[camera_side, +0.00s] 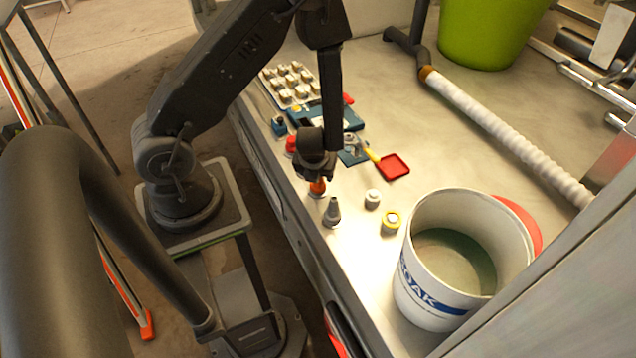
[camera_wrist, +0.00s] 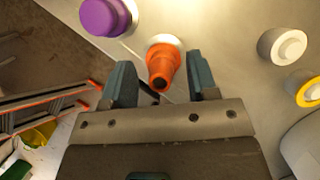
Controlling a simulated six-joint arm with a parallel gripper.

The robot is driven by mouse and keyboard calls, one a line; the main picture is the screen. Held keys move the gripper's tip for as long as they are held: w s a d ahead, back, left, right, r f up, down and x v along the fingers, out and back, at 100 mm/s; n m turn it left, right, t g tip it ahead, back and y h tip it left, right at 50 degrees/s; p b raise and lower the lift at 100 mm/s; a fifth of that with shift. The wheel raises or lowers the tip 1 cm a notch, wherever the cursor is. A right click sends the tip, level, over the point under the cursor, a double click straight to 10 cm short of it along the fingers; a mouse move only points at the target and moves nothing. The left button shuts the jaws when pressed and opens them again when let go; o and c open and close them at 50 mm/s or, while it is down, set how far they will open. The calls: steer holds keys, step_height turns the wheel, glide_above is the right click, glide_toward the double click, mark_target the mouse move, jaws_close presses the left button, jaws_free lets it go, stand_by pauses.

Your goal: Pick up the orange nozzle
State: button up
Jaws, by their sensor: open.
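The orange nozzle (camera_wrist: 163,64) stands on the metal bench, seen from above in the wrist view, with its tapered tip toward the camera. My gripper (camera_wrist: 160,80) is open, with one dark finger on each side of the nozzle and a visible gap on both sides. In the side view my gripper (camera_side: 317,172) hangs over the bench's front edge and hides the upper part of the orange nozzle (camera_side: 318,187). Whether the fingers touch the nozzle is hidden there.
A purple nozzle (camera_wrist: 106,16) stands close by at left. A grey nozzle (camera_side: 332,212), a white cap (camera_side: 372,199) and a yellow-ringed cap (camera_side: 391,220) stand nearby. A white bucket (camera_side: 432,306) stands at right.

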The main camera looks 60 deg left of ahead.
steer(key=shift+c, duration=0.4)
steer(key=c, duration=0.9)
steer(key=shift+r, duration=0.85)
steer(key=r, duration=0.2)
steer(key=shift+s+a+r, duration=0.15)
steer(key=shift+a+r, duration=0.05)
steer(key=shift+r, duration=0.2)
jaws_close()
steer(key=s+a+r, duration=0.6)
steer(key=s+a, duration=0.2)
steer(key=shift+r, duration=0.25)
